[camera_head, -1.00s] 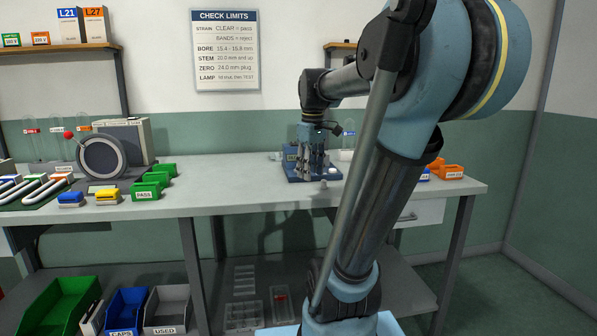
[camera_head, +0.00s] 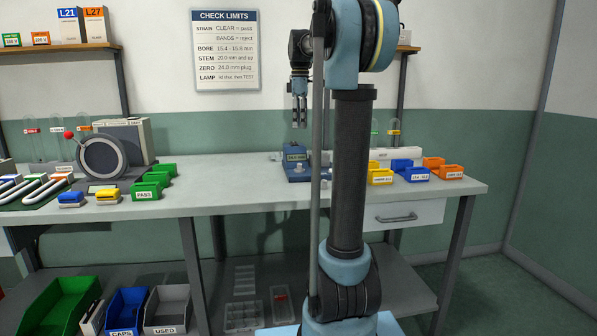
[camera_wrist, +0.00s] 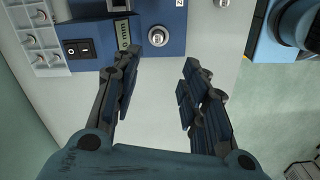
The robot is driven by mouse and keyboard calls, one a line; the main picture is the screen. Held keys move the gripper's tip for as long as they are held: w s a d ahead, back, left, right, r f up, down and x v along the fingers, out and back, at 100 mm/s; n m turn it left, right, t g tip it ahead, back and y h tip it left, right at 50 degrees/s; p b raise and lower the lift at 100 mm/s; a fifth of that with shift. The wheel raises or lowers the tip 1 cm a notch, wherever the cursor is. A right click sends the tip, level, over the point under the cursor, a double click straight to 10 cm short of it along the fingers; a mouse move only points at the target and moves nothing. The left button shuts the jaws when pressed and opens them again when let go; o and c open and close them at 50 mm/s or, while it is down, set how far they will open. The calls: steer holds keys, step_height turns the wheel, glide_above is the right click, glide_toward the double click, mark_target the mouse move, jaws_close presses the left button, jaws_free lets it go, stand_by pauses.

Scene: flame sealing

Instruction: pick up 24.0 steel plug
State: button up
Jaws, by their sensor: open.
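A small round steel plug (camera_wrist: 157,36) stands on the blue gauge block (camera_wrist: 185,40), next to its green "0 mm" display, at the top of the wrist view. I take it for the 24.0 plug; its size cannot be read. In the head view the blue gauge block (camera_head: 297,174) sits on the bench, partly hidden behind my arm. My gripper (camera_head: 299,122) hangs above it, fingers down. In the wrist view my gripper (camera_wrist: 160,66) is open and empty, and the plug shows beyond the gap between the fingertips, apart from them.
A white rack with round-topped pegs (camera_wrist: 38,38) is left of the gauge block. Yellow (camera_head: 380,176), blue (camera_head: 410,171) and orange (camera_head: 443,168) bins stand right on the bench. A dial instrument (camera_head: 102,157) and green bins (camera_head: 146,190) stand left. Bench between is clear.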

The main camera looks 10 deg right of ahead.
glide_above(299, 164)
step_height(299, 164, down, 11)
steer(key=shift+d+f, duration=0.1)
steer(key=shift+d, duration=0.05)
steer(key=shift+w+f, duration=0.2)
steer(key=shift+f, duration=2.4)
jaws_close()
